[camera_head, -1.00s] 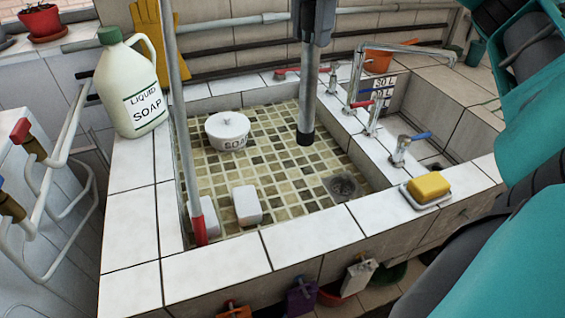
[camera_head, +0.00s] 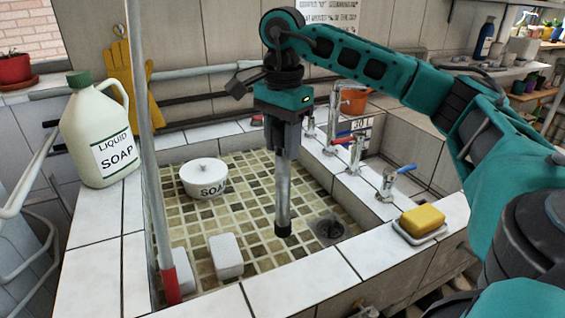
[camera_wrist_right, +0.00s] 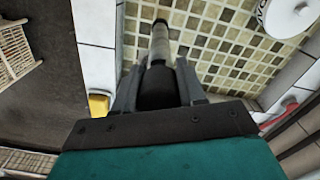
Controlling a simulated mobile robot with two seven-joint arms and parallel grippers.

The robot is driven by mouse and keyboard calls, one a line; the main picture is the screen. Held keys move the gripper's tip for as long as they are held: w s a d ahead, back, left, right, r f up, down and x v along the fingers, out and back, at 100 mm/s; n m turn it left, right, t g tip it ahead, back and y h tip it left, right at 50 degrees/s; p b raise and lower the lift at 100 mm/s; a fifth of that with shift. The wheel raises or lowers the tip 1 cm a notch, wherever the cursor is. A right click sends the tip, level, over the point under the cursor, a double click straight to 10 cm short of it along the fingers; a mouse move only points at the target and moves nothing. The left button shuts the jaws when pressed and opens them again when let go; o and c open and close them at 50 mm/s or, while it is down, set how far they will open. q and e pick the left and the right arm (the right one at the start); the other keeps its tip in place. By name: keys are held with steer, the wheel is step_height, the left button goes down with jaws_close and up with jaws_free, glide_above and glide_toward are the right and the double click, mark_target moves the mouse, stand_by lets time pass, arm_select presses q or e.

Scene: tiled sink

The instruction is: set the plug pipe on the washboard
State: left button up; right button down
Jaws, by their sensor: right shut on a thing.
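The plug pipe (camera_head: 283,195) is a grey metal tube with a dark lower end. It hangs nearly upright over the tiled sink (camera_head: 262,215), left of the round drain (camera_head: 328,230). I cannot tell whether its tip touches the floor tiles. My right gripper (camera_head: 284,150) is shut on its upper part. In the right wrist view the pipe (camera_wrist_right: 160,45) extends from between the fingers (camera_wrist_right: 158,80). I cannot make out a washboard in these views. My left gripper is not in view.
A soap pot (camera_head: 203,180) and a white block (camera_head: 226,256) stand in the sink. A tall pole with a red end (camera_head: 170,283) crosses the left side. Liquid soap (camera_head: 95,135), taps (camera_head: 355,150) and a yellow sponge (camera_head: 422,217) are around the rim.

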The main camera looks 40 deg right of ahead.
mark_target(282, 159)
steer(key=shift+f, duration=1.95)
steer(key=c, duration=0.7)
jaws_free()
steer(key=shift+f+b, duration=0.1)
steer(key=shift+b, duration=0.2)
steer(key=shift+o, duration=0.2)
